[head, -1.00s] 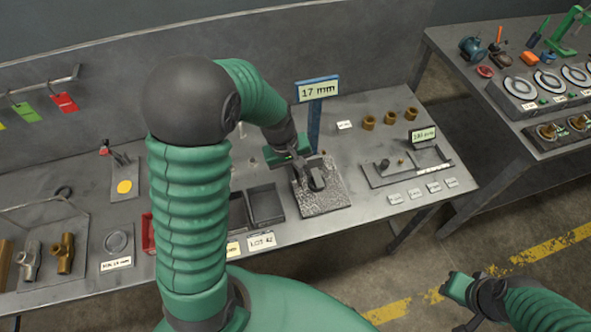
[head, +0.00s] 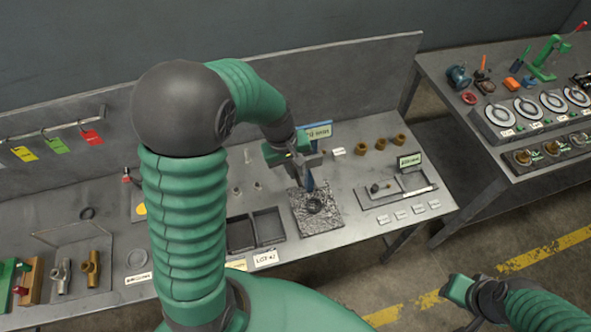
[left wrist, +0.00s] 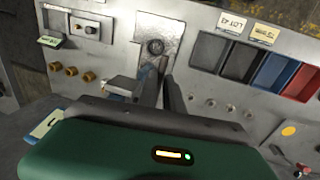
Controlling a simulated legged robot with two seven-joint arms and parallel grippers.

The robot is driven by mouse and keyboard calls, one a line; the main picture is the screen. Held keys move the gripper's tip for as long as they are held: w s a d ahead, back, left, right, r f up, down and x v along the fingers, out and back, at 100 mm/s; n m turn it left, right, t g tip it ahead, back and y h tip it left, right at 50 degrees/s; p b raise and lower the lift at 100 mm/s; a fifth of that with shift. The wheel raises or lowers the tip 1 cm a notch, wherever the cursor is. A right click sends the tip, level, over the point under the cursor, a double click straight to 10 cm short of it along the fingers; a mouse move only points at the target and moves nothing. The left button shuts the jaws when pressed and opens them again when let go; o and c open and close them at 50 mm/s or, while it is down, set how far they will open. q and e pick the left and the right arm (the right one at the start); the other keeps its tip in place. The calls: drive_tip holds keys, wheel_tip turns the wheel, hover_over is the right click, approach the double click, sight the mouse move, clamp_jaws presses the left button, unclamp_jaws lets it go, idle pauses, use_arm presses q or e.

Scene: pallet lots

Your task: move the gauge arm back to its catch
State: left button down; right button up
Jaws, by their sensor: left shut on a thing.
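A blue gauge post with a small display (head: 318,131) stands at the back of a speckled stone plate (head: 330,222). A dark round piece (head: 314,205) sits on the plate; it also shows in the left wrist view (left wrist: 154,47). My left gripper (head: 309,180) is above the plate, close in front of the post. In the left wrist view its two fingers (left wrist: 162,82) are shut on a narrow piece, apparently the gauge arm, mostly hidden between them. The catch cannot be made out. My right gripper (head: 462,292) hangs low at the right, away from the bench; its jaw is unclear.
Two dark trays (head: 268,225) lie left of the plate, with a LOT 42 label (head: 265,258) in front. A grey fixture (head: 375,197) with a small display stands to the right. Brass nuts (head: 380,143) are behind it. A second bench (head: 440,80) is at far right.

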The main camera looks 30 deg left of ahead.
use_arm(q)
drive_tip(key=shift+w+a+r, duration=0.15)
drive_tip(key=shift+w, duration=0.15)
drive_tip(key=shift+s, duration=0.15)
drive_tip(key=c, duration=1.5)
unclamp_jaws()
drive_tip(key=shift+f, duration=0.2)
drive_tip(key=shift+r, duration=0.1)
drive_tip(key=r, duration=0.5)
drive_tip(key=s+a+r, duration=0.1)
drive_tip(key=r, duration=0.5)
drive_tip(key=s+a+r, duration=0.1)
drive_tip(key=r, duration=0.4)
drive_tip(key=shift+s+r+b, duration=0.15)
drive_tip(key=shift+s+b, duration=0.1)
drive_tip(key=shift+b, duration=0.05)
